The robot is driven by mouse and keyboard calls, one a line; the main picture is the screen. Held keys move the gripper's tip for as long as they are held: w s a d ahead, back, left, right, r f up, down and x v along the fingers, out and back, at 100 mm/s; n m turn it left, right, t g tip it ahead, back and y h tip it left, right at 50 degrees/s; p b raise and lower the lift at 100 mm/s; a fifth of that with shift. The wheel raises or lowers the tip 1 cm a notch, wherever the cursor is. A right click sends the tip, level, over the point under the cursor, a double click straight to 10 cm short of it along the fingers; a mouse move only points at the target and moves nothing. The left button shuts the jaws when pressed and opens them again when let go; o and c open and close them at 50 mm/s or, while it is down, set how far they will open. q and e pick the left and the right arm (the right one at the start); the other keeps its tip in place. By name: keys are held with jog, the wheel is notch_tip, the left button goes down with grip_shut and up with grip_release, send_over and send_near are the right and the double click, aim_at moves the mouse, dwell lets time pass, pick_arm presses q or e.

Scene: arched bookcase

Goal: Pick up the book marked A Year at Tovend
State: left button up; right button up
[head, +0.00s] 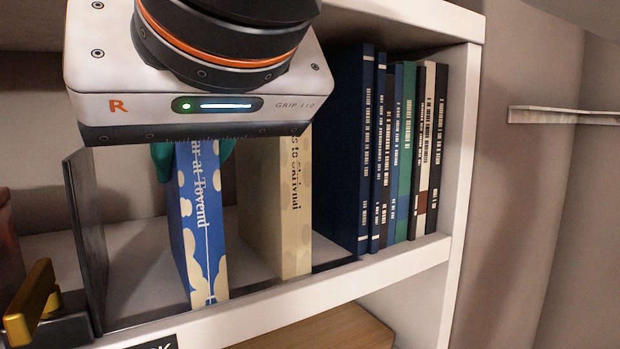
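The book marked A Year at Tovend (205,240) has a blue spine with cream patches and white lettering. It stands near-upright on the white shelf, and the top of its spine is hidden behind my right gripper. The body of my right gripper (195,160) fills the upper left of the head view. Its teal fingertips lie against the two sides of the book, with no gap that I can see. My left gripper is not in view.
A cream book (290,205) stands just right of the blue one, with a gap between. Several dark and coloured books (395,155) stand at the right, by the bookcase side. A dark upright divider (86,235) and a brass-coloured object (30,305) are at the left.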

grip_shut()
